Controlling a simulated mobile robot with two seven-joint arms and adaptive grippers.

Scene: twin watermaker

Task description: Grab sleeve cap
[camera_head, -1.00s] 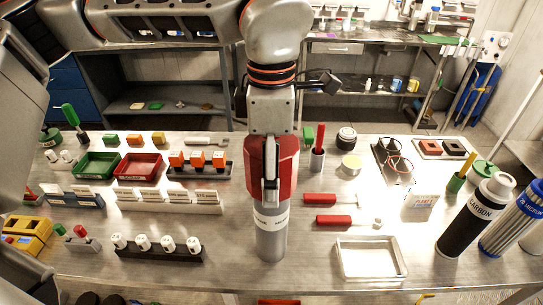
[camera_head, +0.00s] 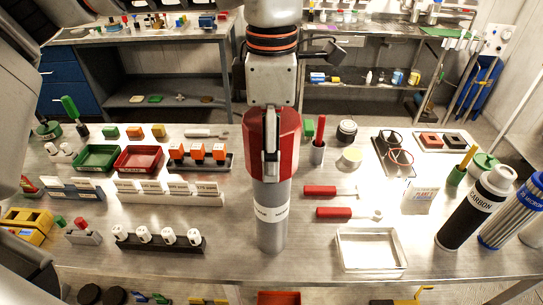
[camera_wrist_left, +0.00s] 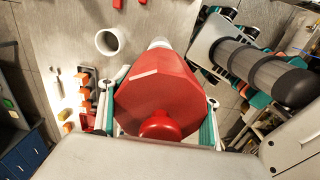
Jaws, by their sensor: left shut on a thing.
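The red faceted sleeve cap (camera_head: 288,140) is at the centre of the head view, directly above the upright grey cylinder (camera_head: 271,235) with a white label. My left gripper (camera_head: 270,158) comes down from above and is shut on the cap, with one finger across its near side. In the left wrist view the red cap (camera_wrist_left: 165,85) sits between the two teal-padded fingers, with a round red knob (camera_wrist_left: 160,126) towards the camera. Whether the cap still touches the cylinder cannot be told.
Red-handled tools (camera_head: 320,190) and an empty metal tray (camera_head: 370,268) lie to the right. A black carbon canister (camera_head: 462,222) leans further right. A rack with white fittings (camera_head: 160,243), label holders (camera_head: 140,196) and green and red trays (camera_head: 138,162) stand left.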

